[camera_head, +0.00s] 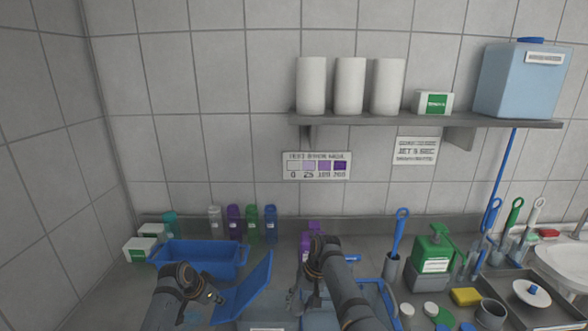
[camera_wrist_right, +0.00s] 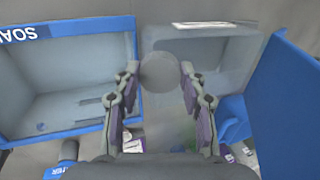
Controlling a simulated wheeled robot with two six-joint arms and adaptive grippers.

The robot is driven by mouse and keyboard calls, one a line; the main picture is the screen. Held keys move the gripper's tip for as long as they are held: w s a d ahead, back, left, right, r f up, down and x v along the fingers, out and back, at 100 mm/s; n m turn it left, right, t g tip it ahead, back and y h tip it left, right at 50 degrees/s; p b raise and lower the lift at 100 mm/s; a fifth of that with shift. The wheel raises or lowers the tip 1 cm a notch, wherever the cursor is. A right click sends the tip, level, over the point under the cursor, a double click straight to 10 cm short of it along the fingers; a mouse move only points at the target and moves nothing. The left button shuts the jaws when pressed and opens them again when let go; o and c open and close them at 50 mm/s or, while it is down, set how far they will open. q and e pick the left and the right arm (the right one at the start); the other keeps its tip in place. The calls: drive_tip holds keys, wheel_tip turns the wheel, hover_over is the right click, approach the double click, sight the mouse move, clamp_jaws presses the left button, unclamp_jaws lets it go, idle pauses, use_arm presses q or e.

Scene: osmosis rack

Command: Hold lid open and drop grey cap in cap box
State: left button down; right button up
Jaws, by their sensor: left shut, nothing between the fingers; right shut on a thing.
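A round grey cap (camera_wrist_right: 160,72) is held between the fingertips of my right gripper (camera_wrist_right: 158,76) in the right wrist view. The cap is over the near-side edge of an open, pale-walled box (camera_wrist_right: 222,52), taken to be the cap box. Its blue lid (camera_wrist_right: 285,95) stands open at the right there, and the lid also shows tilted up in the head view (camera_head: 245,288). My left gripper (camera_head: 216,297) is shut and empty beside the lid; whether it touches is unclear. In the head view my right gripper (camera_head: 302,298) is partly hidden by my arm, and the cap is not visible.
A blue-rimmed soak bin (camera_wrist_right: 65,75) lies left of the cap in the wrist view. A blue tray (camera_head: 200,258) stands at the back left, near several coloured bottles (camera_head: 235,222). A green dispenser (camera_head: 433,250), brush holder (camera_head: 392,268) and sponge (camera_head: 466,297) crowd the right.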

drive_tip(key=shift+a+f, duration=0.15)
drive_tip(key=shift+a, duration=1.4)
drive_tip(key=o, duration=0.7)
drive_tip(key=shift+o, duration=0.2)
drive_tip(key=s+d+r, duration=0.2)
drive_tip(key=d+r, duration=0.2)
drive_tip(key=d, duration=0.7)
use_arm(q)
drive_tip(key=shift+r, duration=0.1)
wheel_tip(320, 180, up, 10)
drive_tip(key=a, duration=0.1)
idle(1.4)
